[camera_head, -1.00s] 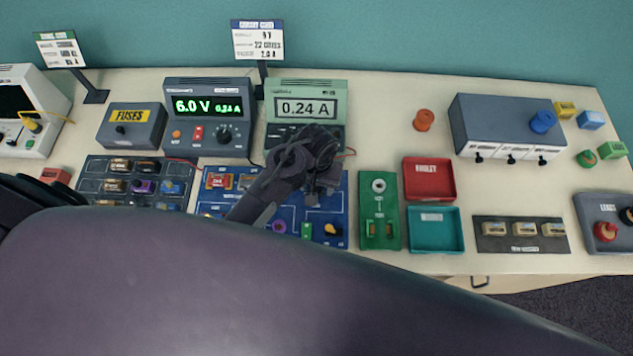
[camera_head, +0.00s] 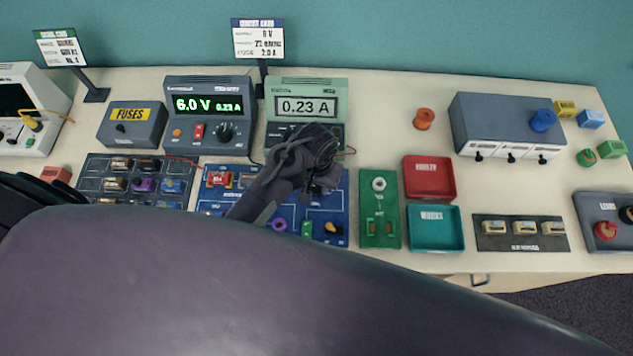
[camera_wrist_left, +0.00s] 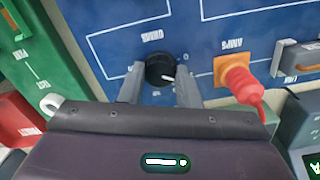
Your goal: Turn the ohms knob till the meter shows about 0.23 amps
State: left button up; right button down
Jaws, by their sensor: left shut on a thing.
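The green meter (camera_head: 306,87) at the back of the table reads 0.23 A. The ohms knob (camera_wrist_left: 161,70) is black with a white pointer mark and sits on the blue circuit board (camera_wrist_left: 125,50), beside the printed word OHMS. My left gripper (camera_wrist_left: 159,82) has one finger on each side of the knob and is shut on it. In the head view my left gripper (camera_head: 318,165) covers the knob, over the upper right of the blue board (camera_head: 340,205). My right gripper does not show.
A red plug (camera_wrist_left: 243,82) stands in the AMPS socket close beside the knob. The power supply (camera_head: 208,85) reads 6.0 V and about 0.23 A. A green tester (camera_head: 380,195) and red (camera_head: 429,163) and teal (camera_head: 435,210) trays lie to the right.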

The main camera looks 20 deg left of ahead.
aim_at(317, 188)
pick_arm(q)
jog(key=o, duration=1)
jog(key=shift+r, duration=0.15)
notch_tip(317, 188, up, 8)
jog(key=shift+f, duration=0.2)
